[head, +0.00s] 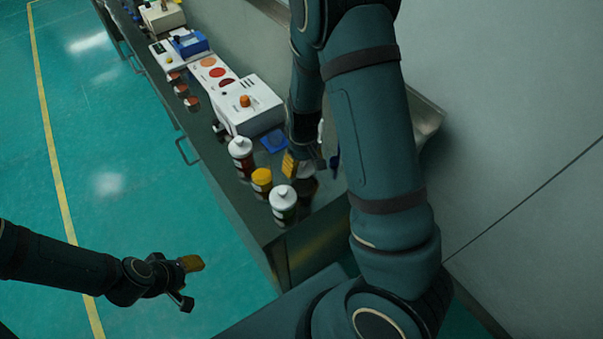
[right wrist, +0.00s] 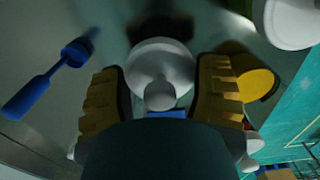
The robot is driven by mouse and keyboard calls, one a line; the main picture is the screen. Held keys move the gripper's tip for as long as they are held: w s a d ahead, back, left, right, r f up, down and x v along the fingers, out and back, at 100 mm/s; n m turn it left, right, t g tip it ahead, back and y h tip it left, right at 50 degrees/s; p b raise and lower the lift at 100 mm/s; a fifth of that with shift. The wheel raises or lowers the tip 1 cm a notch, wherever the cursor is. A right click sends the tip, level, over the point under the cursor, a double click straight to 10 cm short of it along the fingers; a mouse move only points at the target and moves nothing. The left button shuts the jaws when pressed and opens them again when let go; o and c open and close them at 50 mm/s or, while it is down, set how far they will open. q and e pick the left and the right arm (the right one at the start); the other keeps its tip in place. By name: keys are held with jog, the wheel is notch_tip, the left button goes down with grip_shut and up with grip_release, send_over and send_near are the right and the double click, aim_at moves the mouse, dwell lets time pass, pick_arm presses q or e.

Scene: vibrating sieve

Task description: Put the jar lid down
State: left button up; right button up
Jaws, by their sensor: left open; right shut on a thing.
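The jar lid (right wrist: 160,68) is white and round with a knob. It sits between the yellow fingers of my right gripper (right wrist: 160,92) in the right wrist view. In the head view my right gripper (head: 298,165) is low over the near end of the bench, and the lid is mostly hidden there. A dark jar (head: 306,189) stands right beside that gripper; whether it is uncovered I cannot tell. My left gripper (head: 190,281) is open and empty, over the floor away from the bench.
A yellow-capped jar (head: 261,182) and white-capped bottles (head: 283,203) (head: 241,155) stand close to my right gripper. A white machine (head: 246,104) and small red-brown pots (head: 182,90) are farther along the bench (head: 265,228). A blue tool (right wrist: 45,82) lies left in the wrist view.

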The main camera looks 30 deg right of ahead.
aim_at(302, 173)
notch_tip(302, 173, down, 4)
jog(key=shift+r, duration=0.25)
jog(key=shift+f+b, duration=0.3)
jog(key=shift+f, duration=0.05)
jog(key=shift+a, duration=0.1)
jog(key=shift+f, duration=0.1)
jog(key=o, duration=0.8)
